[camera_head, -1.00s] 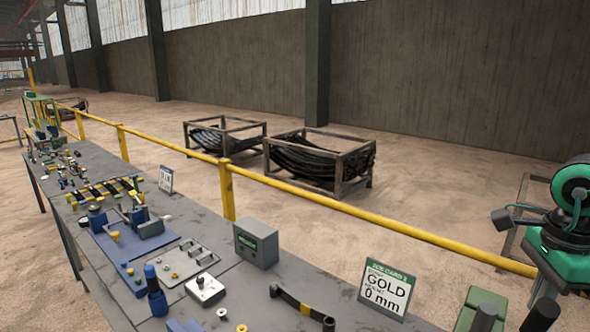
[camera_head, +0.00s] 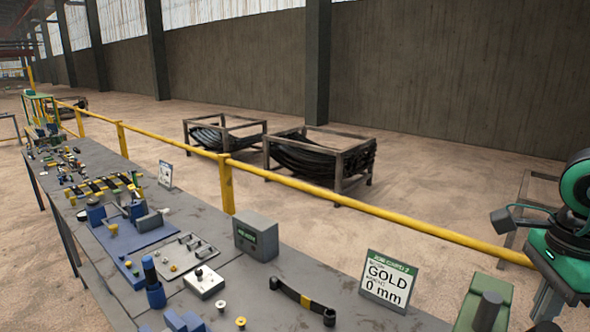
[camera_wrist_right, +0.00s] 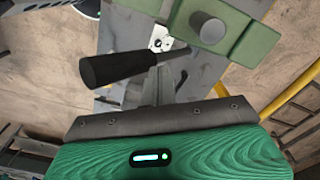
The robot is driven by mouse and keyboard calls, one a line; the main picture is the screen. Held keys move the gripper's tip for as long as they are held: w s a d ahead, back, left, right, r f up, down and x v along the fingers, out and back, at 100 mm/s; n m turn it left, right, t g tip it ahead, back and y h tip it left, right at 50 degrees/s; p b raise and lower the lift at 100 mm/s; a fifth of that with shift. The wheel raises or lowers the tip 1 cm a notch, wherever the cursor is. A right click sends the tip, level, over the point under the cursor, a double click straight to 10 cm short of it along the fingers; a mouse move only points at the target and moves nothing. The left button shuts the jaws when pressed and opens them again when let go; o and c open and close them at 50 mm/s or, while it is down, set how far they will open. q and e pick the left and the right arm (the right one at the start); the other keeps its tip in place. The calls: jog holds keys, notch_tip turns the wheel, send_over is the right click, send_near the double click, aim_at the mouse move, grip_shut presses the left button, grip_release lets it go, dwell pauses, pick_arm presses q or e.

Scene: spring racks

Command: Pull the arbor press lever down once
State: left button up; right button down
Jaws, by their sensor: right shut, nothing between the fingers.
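The arbor press is a green block with a grey round post. It shows at the bottom right in the head view (camera_head: 487,308) and at the top in the right wrist view (camera_wrist_right: 237,35). Its lever has a thick black handle (camera_wrist_right: 118,68) on a thin grey rod, pointing left in the wrist view. My right gripper (camera_wrist_right: 165,82) is shut and empty, its narrow fingers close beside the handle's inner end and rod. I cannot tell whether they touch. In the head view my green and black right wrist is at the right edge. My left gripper is not in view.
A sign card (camera_head: 388,280) reading GOLD 0 mm stands left of the press on the grey bench. A black curved bar (camera_head: 304,302), a grey box (camera_head: 256,237) and blue fixtures lie further left. A yellow rail (camera_head: 370,209) runs behind the bench.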

jog(key=shift+s+a+f, duration=0.1)
jog(key=shift+f, duration=0.1)
jog(key=s+f+b, duration=0.1)
jog(key=a+f+b, duration=0.1)
jog(key=b, duration=0.1)
jog(key=shift+s+a+f, duration=0.15)
jog(key=shift+s, duration=0.2)
jog(key=shift+s+a+f, duration=0.1)
jog(key=shift+a+f, duration=0.05)
jog(key=shift+s+b, duration=0.1)
jog(key=shift+b, duration=0.2)
